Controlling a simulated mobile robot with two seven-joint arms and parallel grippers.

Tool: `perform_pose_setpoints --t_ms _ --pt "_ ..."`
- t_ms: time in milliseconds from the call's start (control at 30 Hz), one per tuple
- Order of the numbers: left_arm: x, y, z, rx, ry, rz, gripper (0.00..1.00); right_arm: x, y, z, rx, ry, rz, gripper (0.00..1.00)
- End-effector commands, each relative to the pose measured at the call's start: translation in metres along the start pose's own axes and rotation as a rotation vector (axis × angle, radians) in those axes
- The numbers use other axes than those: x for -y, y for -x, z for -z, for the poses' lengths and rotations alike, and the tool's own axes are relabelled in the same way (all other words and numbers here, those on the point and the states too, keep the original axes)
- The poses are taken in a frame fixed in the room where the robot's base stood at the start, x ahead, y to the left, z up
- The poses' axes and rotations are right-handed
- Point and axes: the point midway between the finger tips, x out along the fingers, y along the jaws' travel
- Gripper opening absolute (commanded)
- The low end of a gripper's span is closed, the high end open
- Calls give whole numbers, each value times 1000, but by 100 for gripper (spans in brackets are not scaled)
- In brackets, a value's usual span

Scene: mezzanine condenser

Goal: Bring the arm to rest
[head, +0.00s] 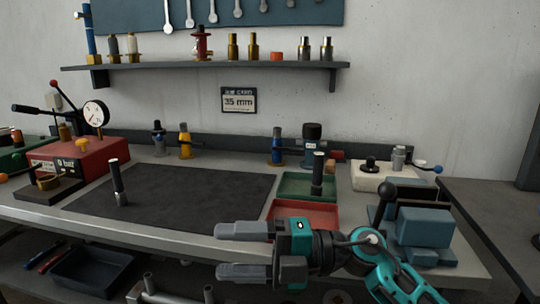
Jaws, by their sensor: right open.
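My right gripper (243,251) is teal and black with grey fingers. It is open and nothing shows between the fingers. Its arm comes in from the lower right, and the fingers point left in front of the workbench's front edge (180,240). My left gripper does not show in the head view.
A dark mat (190,200) with an upright black cylinder (118,185) covers the bench middle. A green tray (300,184) and a red tray (325,211) lie behind the gripper. A blue vise (422,230) stands right, a red gauge unit (85,160) left.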

Motion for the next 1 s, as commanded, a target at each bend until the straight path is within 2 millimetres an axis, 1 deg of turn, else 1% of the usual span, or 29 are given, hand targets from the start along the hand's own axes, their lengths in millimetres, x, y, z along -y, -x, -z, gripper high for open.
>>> perform_pose_setpoints --t_ms 33,133,233,267,367,400,467,500,567,600,667,700,800,900,1000 --pt "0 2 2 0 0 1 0 0 4 0 52 -73 -115 64" --pt "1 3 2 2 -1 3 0 1 20 -8 183 -209 -321 64" --pt "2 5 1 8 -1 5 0 14 47 -19 345 -358 -493 64" --pt "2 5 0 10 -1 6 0 21 56 -22 399 -407 -538 64" --pt "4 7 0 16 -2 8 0 53 91 -30 590 -575 -663 64" --pt "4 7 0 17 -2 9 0 69 106 -30 671 -646 -702 64" --pt "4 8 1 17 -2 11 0 98 128 -28 796 -758 -748 64" --pt "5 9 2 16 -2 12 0 120 143 -23 880 -835 -771 64" --pt "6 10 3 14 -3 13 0 154 164 -12 1007 -953 -793 64" --pt "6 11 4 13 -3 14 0 177 177 -1 1090 -1034 -800 64" --pt "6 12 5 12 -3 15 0 211 195 20 1207 -1151 -798 64" --pt "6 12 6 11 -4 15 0 232 204 35 1276 -1226 -792 64" --pt "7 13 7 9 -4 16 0 272 221 71 1412 -1380 -762 64" --pt "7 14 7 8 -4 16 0 297 230 99 1497 -1486 -733 64" --pt "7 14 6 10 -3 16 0 310 235 116 1540 -1546 -714 64"
